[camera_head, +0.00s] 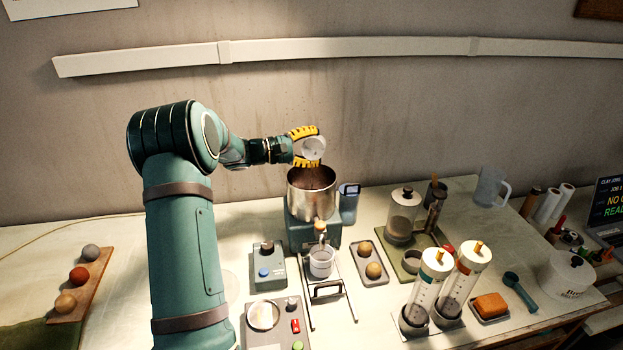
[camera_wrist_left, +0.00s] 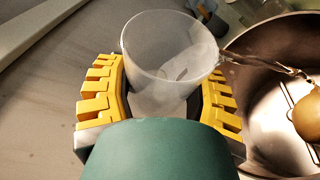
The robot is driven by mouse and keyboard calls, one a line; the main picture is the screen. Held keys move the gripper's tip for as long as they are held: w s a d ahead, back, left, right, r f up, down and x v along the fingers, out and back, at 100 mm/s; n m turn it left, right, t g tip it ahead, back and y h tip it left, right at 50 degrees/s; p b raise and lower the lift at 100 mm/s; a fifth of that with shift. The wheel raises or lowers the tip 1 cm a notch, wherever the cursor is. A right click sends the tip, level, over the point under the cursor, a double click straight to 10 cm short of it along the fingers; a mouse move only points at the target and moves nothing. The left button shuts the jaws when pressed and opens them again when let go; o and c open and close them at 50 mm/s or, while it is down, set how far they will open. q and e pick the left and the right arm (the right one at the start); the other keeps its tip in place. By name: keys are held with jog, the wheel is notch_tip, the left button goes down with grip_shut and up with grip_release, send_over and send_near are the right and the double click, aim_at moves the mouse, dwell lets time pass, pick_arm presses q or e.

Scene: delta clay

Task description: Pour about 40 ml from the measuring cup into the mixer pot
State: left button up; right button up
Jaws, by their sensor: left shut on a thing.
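My left gripper (camera_head: 306,147) is shut around a clear, frosted cup (camera_head: 314,149), which I take as the measuring cup. It holds the cup tipped above the steel mixer pot (camera_head: 312,199). In the left wrist view, the yellow fingers of the gripper (camera_wrist_left: 160,100) sit on both sides of the cup (camera_wrist_left: 165,50). A clear streak, like liquid, runs from the cup's rim to the right over the pot (camera_wrist_left: 255,100). The amount left in the cup cannot be read. My right gripper is not in view.
The pot sits on a teal mixer base (camera_head: 300,235). A blue-grey container with a dark display (camera_head: 349,203) stands close right of it. A small cup (camera_head: 321,262) is in front. A clear jug (camera_head: 490,187) and tall cylinders (camera_head: 428,285) stand to the right. Clay balls (camera_head: 79,275) lie at left.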

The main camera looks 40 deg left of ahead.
pick_arm(q)
jog(key=shift+w+f, duration=0.1)
jog(key=shift+w, duration=0.15)
jog(key=shift+w+b, duration=0.15)
jog(key=shift+b, duration=0.35)
jog(key=shift+m+b, duration=0.3)
jog(key=shift+b, duration=0.05)
jog(key=shift+w+a+b, duration=0.1)
jog(key=shift+b, duration=0.25)
